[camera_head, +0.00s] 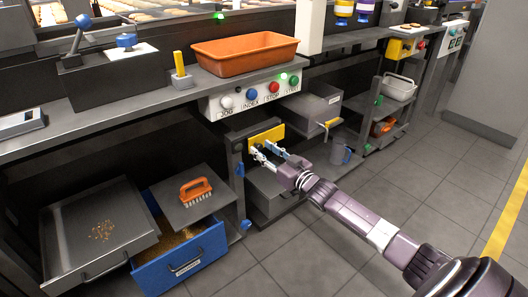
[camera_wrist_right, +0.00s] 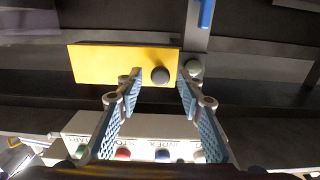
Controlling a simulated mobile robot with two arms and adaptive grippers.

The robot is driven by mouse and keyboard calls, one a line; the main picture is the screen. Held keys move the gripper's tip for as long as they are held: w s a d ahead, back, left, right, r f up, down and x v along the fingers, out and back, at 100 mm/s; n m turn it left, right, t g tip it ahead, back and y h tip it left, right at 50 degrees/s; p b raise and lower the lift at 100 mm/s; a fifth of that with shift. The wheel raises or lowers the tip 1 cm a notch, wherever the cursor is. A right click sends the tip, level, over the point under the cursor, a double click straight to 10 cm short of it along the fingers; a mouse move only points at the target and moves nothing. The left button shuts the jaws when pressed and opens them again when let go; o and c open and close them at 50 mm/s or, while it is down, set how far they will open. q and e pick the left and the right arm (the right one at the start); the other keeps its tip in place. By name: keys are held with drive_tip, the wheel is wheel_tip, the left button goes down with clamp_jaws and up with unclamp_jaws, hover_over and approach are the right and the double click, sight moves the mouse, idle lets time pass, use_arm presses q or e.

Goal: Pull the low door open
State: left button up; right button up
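My right gripper (camera_head: 264,152) is in front of a yellow plate (camera_head: 265,136) under the counter. Its fingers are apart and nothing is between them. In the right wrist view the fingertips (camera_wrist_right: 160,88) reach the yellow plate (camera_wrist_right: 110,64), with a dark round knob (camera_wrist_right: 160,75) just beyond the gap between them. A grey round knob (camera_wrist_right: 194,69) is beside the right fingertip. Contact cannot be told. A grey front (camera_head: 268,190) lies below the gripper, partly hidden by my arm; I cannot tell whether it is the low door. My left gripper is not in view.
A blue open drawer (camera_head: 182,262), a shelf with an orange brush (camera_head: 196,190) and a tray of crumbs (camera_head: 100,232) stand out at left. A grey box (camera_head: 312,108) and a bluish mug (camera_head: 340,153) are to the right. The tiled floor (camera_head: 400,185) is clear.

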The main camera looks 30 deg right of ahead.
drive_tip(key=shift+c, duration=0.5)
clamp_jaws()
drive_tip(key=shift+s, duration=0.1)
